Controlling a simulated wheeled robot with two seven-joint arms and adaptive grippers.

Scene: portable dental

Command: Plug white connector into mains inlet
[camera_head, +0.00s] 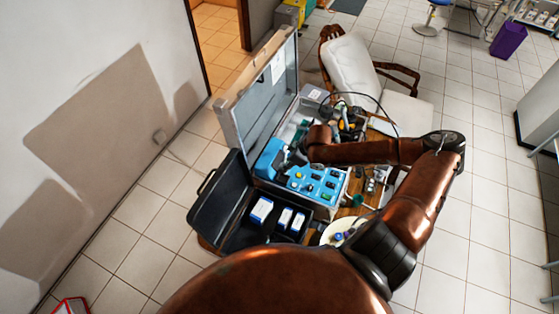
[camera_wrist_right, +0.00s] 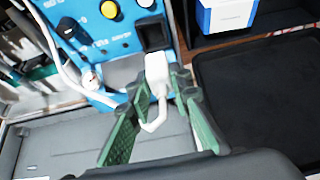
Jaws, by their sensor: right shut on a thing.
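The white connector (camera_wrist_right: 157,72) is between the green fingertips of my right gripper (camera_wrist_right: 161,92), which is shut on it; its white cable bends below it. The dark square mains inlet (camera_wrist_right: 153,37) in the blue panel lies just past the connector's far end. The two look very close, but I cannot tell whether they touch. In the head view my right gripper (camera_head: 292,157) is low at the left end of the blue unit (camera_head: 318,183); the connector and inlet are hidden there. My left gripper is not in view.
The upright case lid (camera_head: 262,88) stands behind the gripper. An open black case (camera_head: 228,203) with blue-and-white boxes lies in front. A white cable (camera_wrist_right: 62,72) and a round white plug-like part (camera_wrist_right: 90,78) are left of the inlet. A black tray surface (camera_wrist_right: 250,100) is at right.

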